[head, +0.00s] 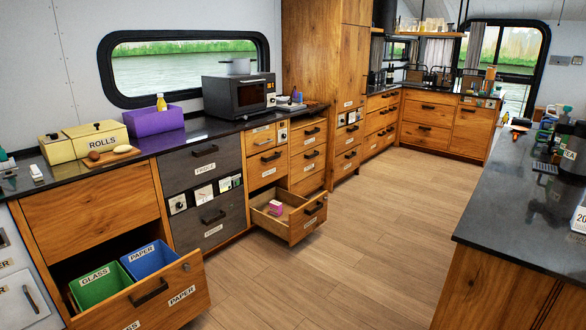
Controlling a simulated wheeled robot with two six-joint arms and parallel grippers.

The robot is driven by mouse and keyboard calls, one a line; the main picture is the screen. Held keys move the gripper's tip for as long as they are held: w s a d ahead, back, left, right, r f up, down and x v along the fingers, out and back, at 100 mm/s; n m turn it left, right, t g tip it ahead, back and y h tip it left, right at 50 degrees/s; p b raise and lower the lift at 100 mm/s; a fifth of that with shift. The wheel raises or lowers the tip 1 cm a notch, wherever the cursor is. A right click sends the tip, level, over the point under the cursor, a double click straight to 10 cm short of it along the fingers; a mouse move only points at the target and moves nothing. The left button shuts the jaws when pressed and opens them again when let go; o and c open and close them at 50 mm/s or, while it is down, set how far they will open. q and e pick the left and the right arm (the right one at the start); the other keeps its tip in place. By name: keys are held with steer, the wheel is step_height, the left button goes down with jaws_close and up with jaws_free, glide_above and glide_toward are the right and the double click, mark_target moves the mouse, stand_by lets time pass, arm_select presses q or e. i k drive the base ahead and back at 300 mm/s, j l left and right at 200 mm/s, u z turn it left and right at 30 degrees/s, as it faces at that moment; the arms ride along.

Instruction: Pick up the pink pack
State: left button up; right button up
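A small pink pack (275,208) lies inside an open wooden drawer (293,230), low in the left-hand counter. The drawer is pulled out over the floor, and the pack sits towards its middle, with the drawer front to its right. Neither of my grippers shows in the head view.
Another drawer, with green (98,285) and blue (149,259) bins, stands open at the lower left. The left counter carries a yellow rolls box (95,143), purple bin (153,120) and microwave (239,95). A dark counter (515,210) stands right; the wooden floor (375,220) between is clear.

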mark_target(276, 207)
steer(key=i+j, duration=0.1)
steer(key=i, duration=4.2)
steer(key=i+z, duration=0.55)
steer(key=i+j, duration=0.05)
steer(key=i, duration=0.05)
